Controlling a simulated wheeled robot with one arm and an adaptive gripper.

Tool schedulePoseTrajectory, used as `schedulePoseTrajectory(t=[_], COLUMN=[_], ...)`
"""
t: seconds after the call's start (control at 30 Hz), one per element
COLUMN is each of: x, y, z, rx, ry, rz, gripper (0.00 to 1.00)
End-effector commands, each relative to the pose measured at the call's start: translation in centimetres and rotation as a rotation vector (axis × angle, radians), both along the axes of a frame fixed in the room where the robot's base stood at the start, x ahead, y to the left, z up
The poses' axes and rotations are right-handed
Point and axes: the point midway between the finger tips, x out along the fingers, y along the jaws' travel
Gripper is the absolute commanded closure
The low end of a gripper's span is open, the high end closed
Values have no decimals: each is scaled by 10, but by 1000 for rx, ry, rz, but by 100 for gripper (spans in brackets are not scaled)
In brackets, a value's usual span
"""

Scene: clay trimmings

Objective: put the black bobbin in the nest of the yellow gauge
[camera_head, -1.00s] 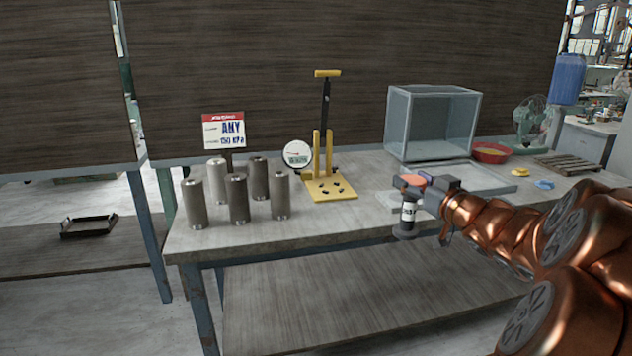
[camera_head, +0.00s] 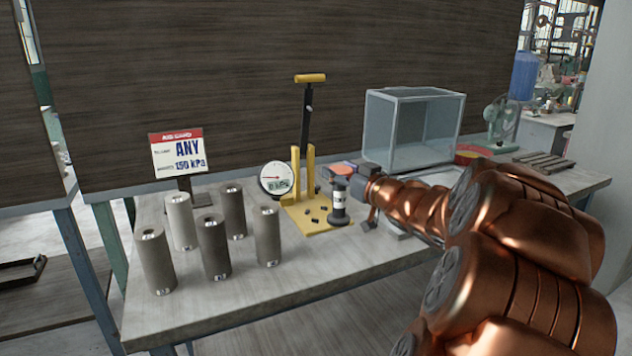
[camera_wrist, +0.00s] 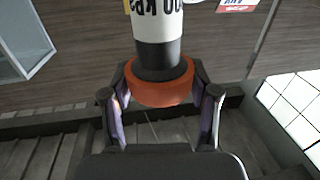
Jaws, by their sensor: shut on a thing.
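The black bobbin (camera_head: 339,205) has a white label band, a wide dark foot and an orange end. My gripper (camera_head: 352,172) is shut on its orange end, and the bobbin hangs roughly upright below it. In the wrist view the fingers (camera_wrist: 160,92) sit either side of the orange end, with the bobbin's label (camera_wrist: 157,20) beyond. The yellow gauge (camera_head: 310,226) has a flat base with several dark spots, two yellow posts, a black lever with a yellow handle and a white dial (camera_head: 276,180). The bobbin overlaps the base's right edge in view; I cannot tell whether they touch.
Several grey cylinders (camera_head: 213,246) stand on the bench left of the gauge, before a sign (camera_head: 177,152). A glass-sided box (camera_head: 412,128) stands behind my arm, with a red bowl (camera_head: 472,153) to its right. The bench front (camera_head: 265,310) is clear.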

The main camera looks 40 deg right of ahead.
Motion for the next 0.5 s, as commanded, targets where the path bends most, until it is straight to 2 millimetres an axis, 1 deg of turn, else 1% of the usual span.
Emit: schedulePoseTrajectory(t=[0.03, 0.5], x=[9, 90], y=[-3, -33], z=[-2, -11], rx=[1, 1], ry=[0, 2], rz=[3, 5], gripper=[100, 100])
